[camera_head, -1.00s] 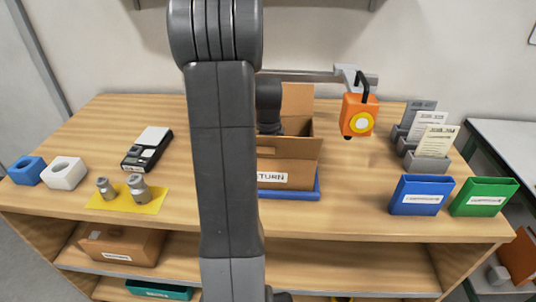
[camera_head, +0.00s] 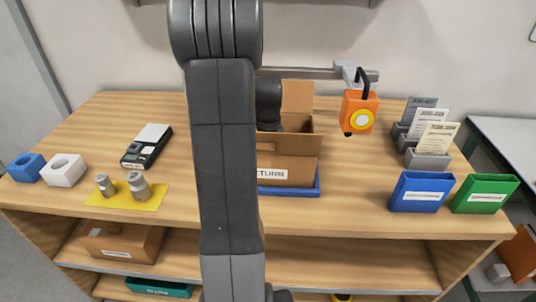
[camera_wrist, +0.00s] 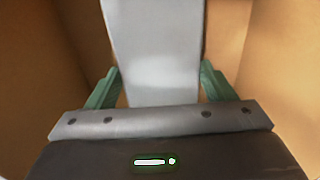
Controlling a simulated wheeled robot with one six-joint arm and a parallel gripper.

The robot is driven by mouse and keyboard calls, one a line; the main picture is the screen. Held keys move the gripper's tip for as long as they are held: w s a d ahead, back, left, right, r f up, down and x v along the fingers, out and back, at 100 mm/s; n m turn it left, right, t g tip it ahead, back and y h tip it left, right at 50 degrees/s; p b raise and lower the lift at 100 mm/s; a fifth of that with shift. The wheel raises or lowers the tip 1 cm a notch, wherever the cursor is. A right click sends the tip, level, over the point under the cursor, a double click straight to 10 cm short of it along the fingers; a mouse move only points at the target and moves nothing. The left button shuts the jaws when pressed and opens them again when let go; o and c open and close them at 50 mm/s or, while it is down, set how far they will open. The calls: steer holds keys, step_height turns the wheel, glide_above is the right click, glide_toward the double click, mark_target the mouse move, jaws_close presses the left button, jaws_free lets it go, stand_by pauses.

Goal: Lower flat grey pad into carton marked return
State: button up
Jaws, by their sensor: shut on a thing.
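The brown carton (camera_head: 303,150) stands open on a blue base near the middle of the table. The visible part of its front label reads "ETURN"; my arm covers the rest. In the wrist view, the flat grey pad (camera_wrist: 150,50) is between the two green fingers of my gripper (camera_wrist: 158,85), which is shut on it. Brown carton walls (camera_wrist: 262,65) rise on both sides of the pad and fingers. In the head view, my wrist reaches down into the carton, and the gripper and pad are hidden. The pad's far end and the carton floor cannot be made out.
An orange hanging scale (camera_head: 360,111) is close to the carton's right side. Blue (camera_head: 420,193) and green (camera_head: 484,194) bins stand at right, with grey card holders (camera_head: 427,160) behind. A black scale (camera_head: 147,147) and metal weights (camera_head: 138,186) are at left.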

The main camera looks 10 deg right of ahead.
steer(key=o, duration=1)
step_height(320, 180, up, 14)
steer(key=shift+p, duration=0.4)
steer(key=shift+f, duration=0.2)
step_height(320, 180, down, 14)
steer(key=shift+r+b, duration=0.15)
steer(key=shift+b, duration=0.25)
steer(key=shift+r, duration=0.15)
